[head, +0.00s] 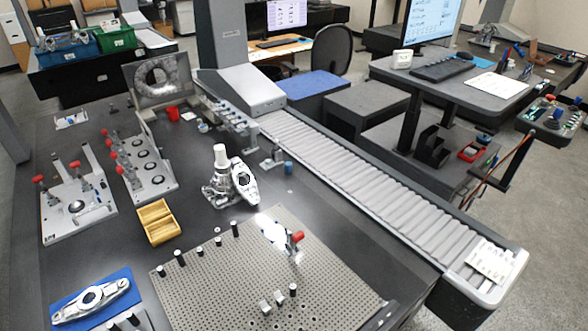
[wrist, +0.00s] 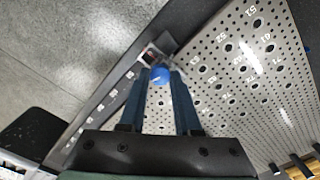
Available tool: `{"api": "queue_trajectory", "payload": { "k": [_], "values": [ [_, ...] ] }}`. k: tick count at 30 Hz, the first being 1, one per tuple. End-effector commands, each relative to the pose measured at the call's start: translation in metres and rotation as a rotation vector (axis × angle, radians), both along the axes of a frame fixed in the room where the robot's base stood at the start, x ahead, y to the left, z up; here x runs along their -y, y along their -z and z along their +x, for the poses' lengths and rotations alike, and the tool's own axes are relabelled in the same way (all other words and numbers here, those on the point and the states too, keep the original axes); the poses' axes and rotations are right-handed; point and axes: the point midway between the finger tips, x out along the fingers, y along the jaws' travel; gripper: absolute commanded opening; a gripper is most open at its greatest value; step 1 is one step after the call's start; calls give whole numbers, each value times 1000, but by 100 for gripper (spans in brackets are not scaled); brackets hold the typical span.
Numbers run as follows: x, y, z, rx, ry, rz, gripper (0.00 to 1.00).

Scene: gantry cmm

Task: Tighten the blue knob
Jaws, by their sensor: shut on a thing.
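In the wrist view, the blue knob (wrist: 159,75) is round and sits beside the edge of a perforated metal plate (wrist: 215,82). My gripper (wrist: 162,72) reaches to it with two dark blue fingers, one on each side of the knob, and is shut on it. A small dark and metal part shows just behind the knob; its shape is too small to tell. In the head view, the perforated plate (head: 215,290) lies on the dark table. I cannot make out my gripper or the held knob there.
In the head view, a red-handled clamp (head: 297,238) and several black pins stand on the plate. A yellow box (head: 157,222) and a white-capped fixture (head: 221,160) stand behind it. A roller conveyor (head: 370,180) runs along the right. In the wrist view, floor (wrist: 60,50) shows beyond the table edge.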

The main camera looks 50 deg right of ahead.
Motion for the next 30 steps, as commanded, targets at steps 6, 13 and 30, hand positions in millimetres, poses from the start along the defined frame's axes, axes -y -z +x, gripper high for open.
{"api": "queue_trajectory", "payload": {
  "k": [6,13,30],
  "values": [
    [1,-1,1,3,-1,-2,53],
    [0,0,0,1,-1,0,62],
    [1,-64,1,5,-1,-3,62]
  ]
}}
